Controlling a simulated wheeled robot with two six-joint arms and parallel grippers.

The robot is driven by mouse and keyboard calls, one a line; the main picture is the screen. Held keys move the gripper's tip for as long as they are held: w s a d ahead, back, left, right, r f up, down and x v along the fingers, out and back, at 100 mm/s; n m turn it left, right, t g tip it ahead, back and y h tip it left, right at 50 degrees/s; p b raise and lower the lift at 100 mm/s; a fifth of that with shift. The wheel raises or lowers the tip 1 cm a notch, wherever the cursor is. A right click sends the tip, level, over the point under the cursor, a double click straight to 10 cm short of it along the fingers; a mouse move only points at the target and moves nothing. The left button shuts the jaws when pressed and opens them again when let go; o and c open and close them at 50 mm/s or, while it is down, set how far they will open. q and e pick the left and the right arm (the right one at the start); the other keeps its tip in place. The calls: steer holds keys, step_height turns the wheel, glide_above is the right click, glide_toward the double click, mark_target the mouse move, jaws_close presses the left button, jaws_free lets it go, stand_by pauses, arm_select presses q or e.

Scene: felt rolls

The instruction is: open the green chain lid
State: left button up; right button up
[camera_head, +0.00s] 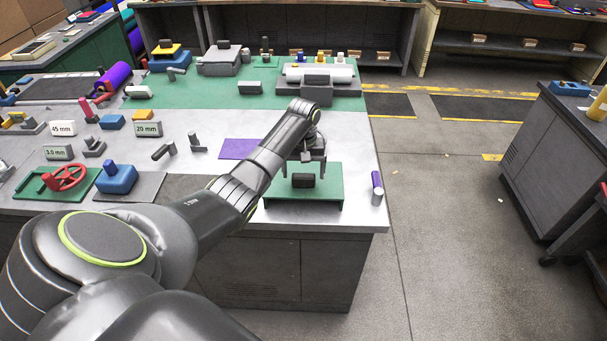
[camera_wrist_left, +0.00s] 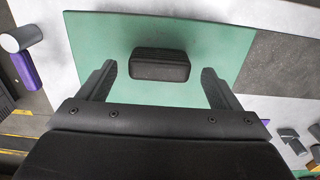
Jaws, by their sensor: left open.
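The green chain lid (camera_head: 328,192) is a flat green panel with a dark block handle (camera_head: 303,181) in its middle, near the front right of the workbench. It lies flat, its front edge slightly above the bench top. My left gripper (camera_head: 313,157) is over the lid, just behind the handle in the head view. In the left wrist view the lid (camera_wrist_left: 215,45) fills the upper middle. There the handle (camera_wrist_left: 160,65) appears between the spread fingers of my left gripper (camera_wrist_left: 158,72), with gaps on both sides. The gripper is empty. My right gripper is not in view.
A purple sheet (camera_head: 238,149) lies left of the lid. Grey brackets, labels, blue blocks and a red wheel (camera_head: 65,177) crowd the left side. Open floor lies to the right.

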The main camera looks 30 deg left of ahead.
arm_select(q)
steer(key=shift+f, duration=1.35)
steer(key=shift+c, duration=0.2)
